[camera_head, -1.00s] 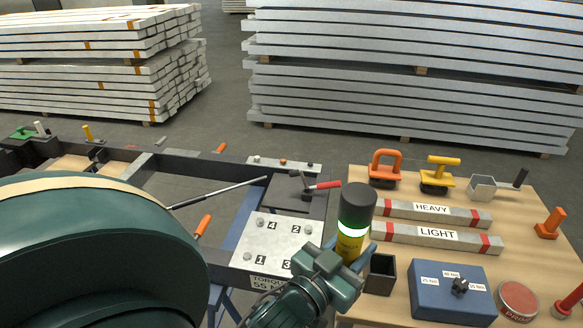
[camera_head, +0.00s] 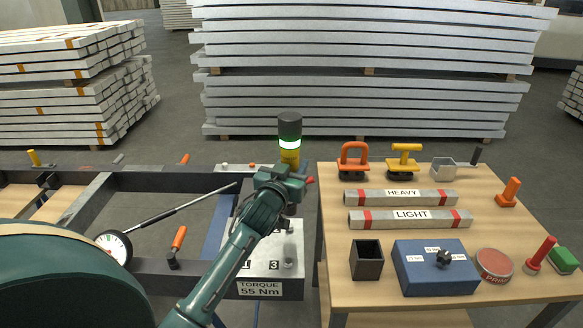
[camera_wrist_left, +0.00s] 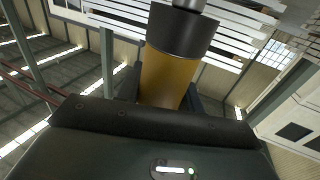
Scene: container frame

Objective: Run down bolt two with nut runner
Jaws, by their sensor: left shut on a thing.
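My left gripper (camera_head: 283,178) is shut on the nut runner (camera_head: 289,131), an upright yellow tool with a black top and a lit white-green ring. It is over the right part of the numbered bolt plate (camera_head: 262,248). In the left wrist view, the nut runner's yellow body (camera_wrist_left: 165,82) stands between the fingers. The label 3 shows near the plate's front, with a bolt (camera_head: 290,250) beside it. Bolt two and its label are hidden behind my gripper and arm, so I cannot tell whether the tool touches it. My right gripper is out of view.
The wooden table (camera_head: 400,315) at the right holds an open black box (camera_head: 367,260), a blue torque selector box (camera_head: 436,267), a red disc (camera_head: 495,263) and bars marked HEAVY and LIGHT. A dial torque wrench (camera_head: 115,245) lies across the dark frame at the left.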

